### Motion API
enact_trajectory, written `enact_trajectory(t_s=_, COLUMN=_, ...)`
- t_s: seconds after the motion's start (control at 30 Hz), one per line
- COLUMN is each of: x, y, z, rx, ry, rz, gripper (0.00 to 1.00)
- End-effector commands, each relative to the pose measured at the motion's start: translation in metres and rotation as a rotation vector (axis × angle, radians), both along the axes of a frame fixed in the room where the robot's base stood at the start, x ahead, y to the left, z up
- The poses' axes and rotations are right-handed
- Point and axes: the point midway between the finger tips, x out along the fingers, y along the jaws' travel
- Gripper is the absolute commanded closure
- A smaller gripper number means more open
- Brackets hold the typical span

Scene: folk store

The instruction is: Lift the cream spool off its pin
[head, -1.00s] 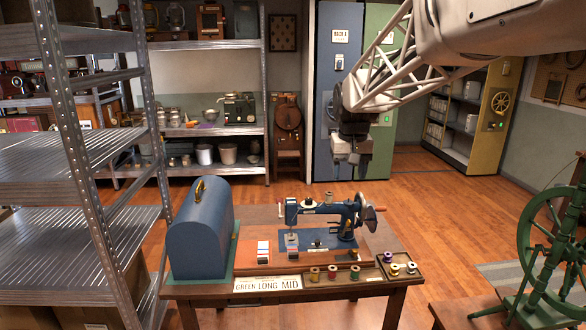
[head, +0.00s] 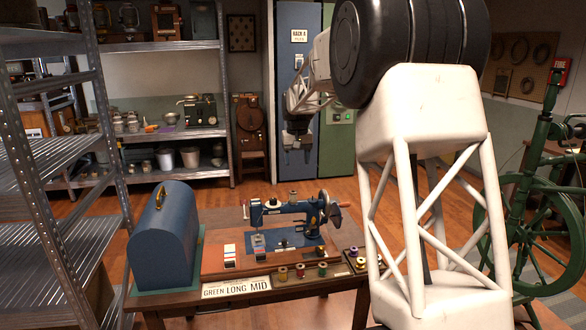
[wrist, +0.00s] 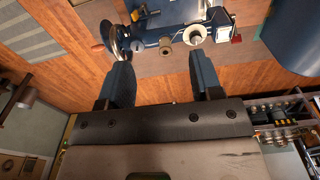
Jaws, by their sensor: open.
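The blue sewing machine (head: 295,217) stands on a wooden table, with small spools on its top. A pale spool (wrist: 195,34), which looks like the cream one, shows in the wrist view, near the right fingertip. A tan spool (wrist: 165,45) is beside it, between the fingertips in the picture. The pale spool is only a small shape in the head view (head: 270,201), and its pin is hard to make out. My gripper (head: 297,140) is open and empty, clearly above the machine in the head view. Its two blue fingers (wrist: 160,60) show apart in the wrist view.
A blue domed case (head: 165,235) stands at the table's left end. A metal shelf (head: 60,150) is at left, and a green spinning wheel (head: 540,230) at right.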

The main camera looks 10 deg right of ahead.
Motion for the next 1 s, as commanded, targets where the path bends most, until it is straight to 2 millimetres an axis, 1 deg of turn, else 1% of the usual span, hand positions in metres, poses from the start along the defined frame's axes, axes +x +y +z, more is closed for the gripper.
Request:
enact_trajectory(t_s=0.03, x=0.012, y=-0.001, z=-0.007, rx=0.000, ry=0.005, rz=-0.001, gripper=0.41)
enact_trajectory(t_s=0.1, x=0.027, y=-0.003, z=-0.015, rx=0.001, ry=0.010, rz=-0.001, gripper=0.41)
enact_trajectory(t_s=0.4, x=0.089, y=-0.009, z=-0.054, rx=0.003, ry=0.032, rz=-0.004, gripper=0.41)
enact_trajectory(t_s=0.5, x=0.106, y=-0.012, z=-0.065, rx=0.003, ry=0.038, rz=-0.005, gripper=0.41)
enact_trajectory(t_s=0.6, x=0.119, y=-0.013, z=-0.075, rx=0.004, ry=0.042, rz=-0.005, gripper=0.41)
enact_trajectory(t_s=0.7, x=0.128, y=-0.014, z=-0.082, rx=0.004, ry=0.045, rz=-0.006, gripper=0.41)
enact_trajectory(t_s=0.83, x=0.133, y=-0.015, z=-0.086, rx=0.004, ry=0.046, rz=-0.006, gripper=0.41)
enact_trajectory(t_s=1.0, x=0.134, y=-0.015, z=-0.086, rx=0.004, ry=0.047, rz=-0.006, gripper=0.41)
